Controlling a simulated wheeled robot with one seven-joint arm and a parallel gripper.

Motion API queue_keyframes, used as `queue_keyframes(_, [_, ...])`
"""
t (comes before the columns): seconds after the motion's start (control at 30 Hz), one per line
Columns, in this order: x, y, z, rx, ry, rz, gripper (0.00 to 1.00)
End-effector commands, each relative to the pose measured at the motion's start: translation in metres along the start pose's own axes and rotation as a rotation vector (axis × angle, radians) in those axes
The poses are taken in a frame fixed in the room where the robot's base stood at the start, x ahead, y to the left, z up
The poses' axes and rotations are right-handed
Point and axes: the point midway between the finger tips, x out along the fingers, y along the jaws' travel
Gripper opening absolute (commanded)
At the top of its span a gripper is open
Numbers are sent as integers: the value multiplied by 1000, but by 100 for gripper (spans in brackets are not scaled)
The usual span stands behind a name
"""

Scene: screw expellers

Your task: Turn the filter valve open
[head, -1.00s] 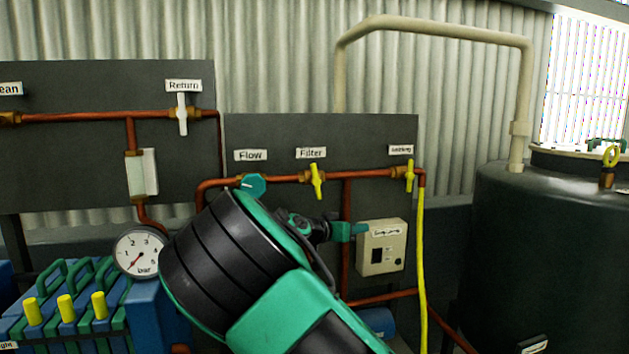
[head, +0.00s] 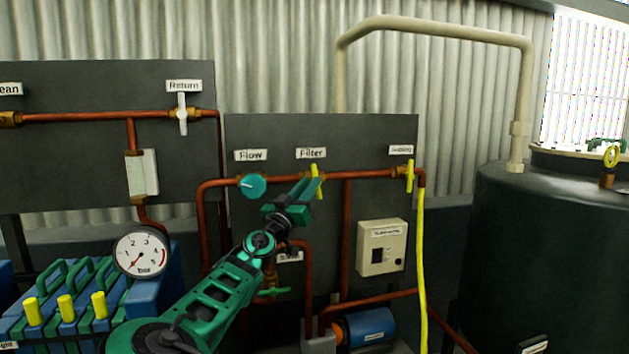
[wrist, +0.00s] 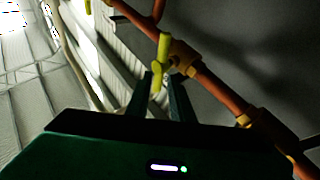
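The filter valve has a yellow handle (head: 317,181) on the copper pipe, below the "Filter" label (head: 311,153). The handle stands close to upright, across the pipe, slightly tilted. In the wrist view the yellow handle (wrist: 162,55) reaches down toward the space between my fingertips. My gripper (head: 305,190) is at the handle's left side in the head view and partly overlaps it. In the wrist view my gripper (wrist: 161,84) is open, with one finger on each side of the handle's lower end. I cannot tell whether either finger touches it.
A teal flow knob (head: 252,186) sits left of the filter valve. Another yellow valve (head: 410,176) with a yellow hose is to the right. A white return valve (head: 182,114) is at upper left.

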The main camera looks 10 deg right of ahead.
Motion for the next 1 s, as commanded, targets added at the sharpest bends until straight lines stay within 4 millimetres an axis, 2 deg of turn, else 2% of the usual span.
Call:
queue_keyframes(0.1, [21, 0, 0, 0, 1, 1, 21])
queue_keyframes(0.3, [43, 0, 0, 1, 0, 1, 21])
queue_keyframes(0.7, [51, 0, 0, 0, -2, 0, 21])
queue_keyframes(0.73, [51, 0, 0, 0, -2, 0, 18])
queue_keyframes(0.8, [51, 0, 0, 0, -2, 0, 1])
queue_keyframes(1.0, [50, 0, 0, -1, -1, -1, 0])
